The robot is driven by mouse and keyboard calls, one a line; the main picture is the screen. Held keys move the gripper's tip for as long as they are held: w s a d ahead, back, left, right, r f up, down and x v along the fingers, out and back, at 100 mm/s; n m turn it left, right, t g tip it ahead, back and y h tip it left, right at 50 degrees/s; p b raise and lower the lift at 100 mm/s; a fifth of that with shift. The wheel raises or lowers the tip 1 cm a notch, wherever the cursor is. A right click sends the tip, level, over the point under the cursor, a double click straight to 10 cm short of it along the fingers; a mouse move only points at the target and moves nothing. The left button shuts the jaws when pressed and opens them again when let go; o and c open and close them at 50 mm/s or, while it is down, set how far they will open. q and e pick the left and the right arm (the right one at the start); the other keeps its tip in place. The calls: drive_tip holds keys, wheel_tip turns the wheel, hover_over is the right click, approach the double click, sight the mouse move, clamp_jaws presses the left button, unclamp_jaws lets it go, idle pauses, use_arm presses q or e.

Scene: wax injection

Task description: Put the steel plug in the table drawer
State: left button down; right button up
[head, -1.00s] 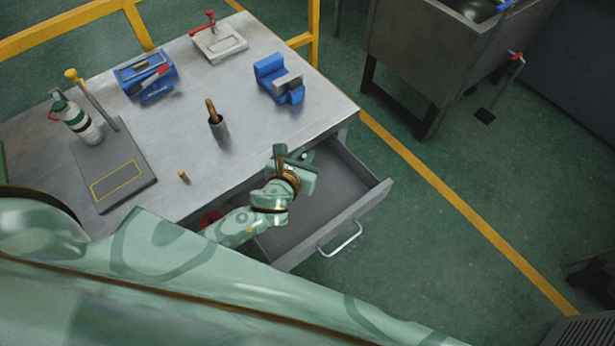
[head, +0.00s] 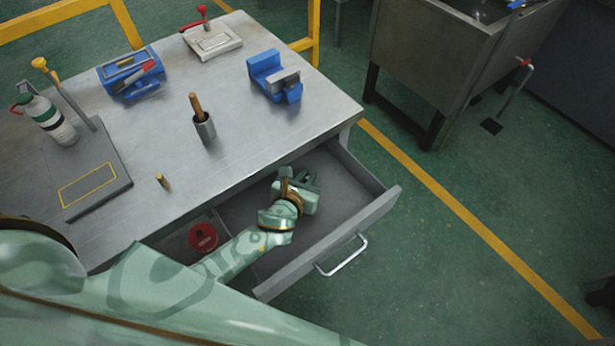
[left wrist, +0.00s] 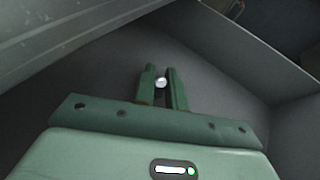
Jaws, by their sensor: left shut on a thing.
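The table drawer (head: 350,184) is pulled open at the front of the steel table. My left gripper (head: 300,172) is over the open drawer, within its outline in the head view. In the left wrist view the left gripper (left wrist: 161,76) is shut on the steel plug (left wrist: 161,83), a small shiny round thing between the fingertips. The grey drawer floor lies beyond it; how far above the floor the plug is, I cannot tell. The plug is hidden in the head view. My right gripper is not in view.
A red round thing (head: 203,237) lies in the drawer's left part. On the table are a small brass piece (head: 163,182), a cup with a wooden handle (head: 204,127), a blue vise (head: 275,77) and a blue toolbox (head: 131,72). The drawer's right part looks clear.

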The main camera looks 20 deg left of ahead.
use_arm(q)
drive_tip(key=c, duration=1.9)
unclamp_jaws()
drive_tip(key=shift+f, duration=0.15)
drive_tip(key=o, duration=0.5)
drive_tip(key=shift+c, duration=0.2)
drive_tip(key=shift+r, duration=0.3)
drive_tip(key=p+v, duration=0.3)
drive_tip(key=v, duration=0.9)
drive_tip(key=shift+f, duration=0.1)
